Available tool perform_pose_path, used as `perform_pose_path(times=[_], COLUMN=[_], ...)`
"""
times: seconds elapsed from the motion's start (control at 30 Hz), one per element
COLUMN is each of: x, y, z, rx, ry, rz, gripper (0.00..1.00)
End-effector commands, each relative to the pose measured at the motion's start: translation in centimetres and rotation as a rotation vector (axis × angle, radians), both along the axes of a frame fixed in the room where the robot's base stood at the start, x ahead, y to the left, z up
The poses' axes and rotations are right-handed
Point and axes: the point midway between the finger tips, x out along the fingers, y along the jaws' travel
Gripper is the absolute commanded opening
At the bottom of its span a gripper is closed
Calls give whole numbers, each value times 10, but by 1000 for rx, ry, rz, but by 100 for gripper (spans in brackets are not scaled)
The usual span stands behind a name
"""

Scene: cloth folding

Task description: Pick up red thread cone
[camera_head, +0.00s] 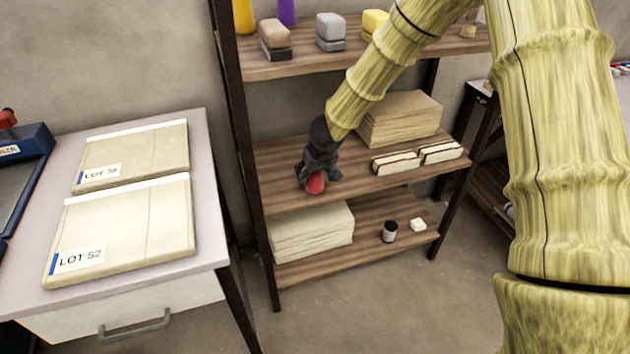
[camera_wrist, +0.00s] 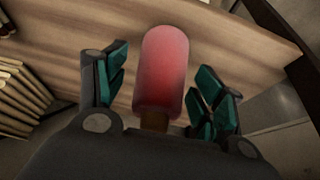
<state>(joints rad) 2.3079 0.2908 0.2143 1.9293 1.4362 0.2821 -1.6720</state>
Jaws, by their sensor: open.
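The red thread cone (camera_head: 316,183) is on the middle shelf of the rack, near its front edge. In the wrist view the red cone (camera_wrist: 164,70) lies between the two teal-padded fingers, with a brown end pointing toward the palm. My gripper (camera_head: 316,172) is at the cone and partly covers it in the head view. In the wrist view my gripper (camera_wrist: 160,88) is open, with a visible gap between the cone and each finger. The cone's underside is hidden.
The middle shelf (camera_head: 280,165) also holds a stack of folded cloth (camera_head: 400,118) and two small boxes (camera_head: 396,162) to the right. Folded cloth (camera_head: 310,232), a dark jar (camera_head: 389,232) and a small white item (camera_head: 417,224) sit below. A table (camera_head: 208,225) with two labelled cloths stands left.

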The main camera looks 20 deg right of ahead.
Motion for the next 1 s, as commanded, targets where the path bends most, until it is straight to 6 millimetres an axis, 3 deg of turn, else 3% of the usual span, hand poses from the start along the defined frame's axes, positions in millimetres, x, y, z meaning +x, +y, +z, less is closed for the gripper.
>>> perform_pose_path(times=[0.07,0.33,0.67,1.0], x=[0,0,0,0], y=[0,0,0,0], z=[0,0,3,31], rx=[0,0,0,-1], ry=[0,0,0,-1], rz=[0,0,0,0], gripper=[67,19,19,19])
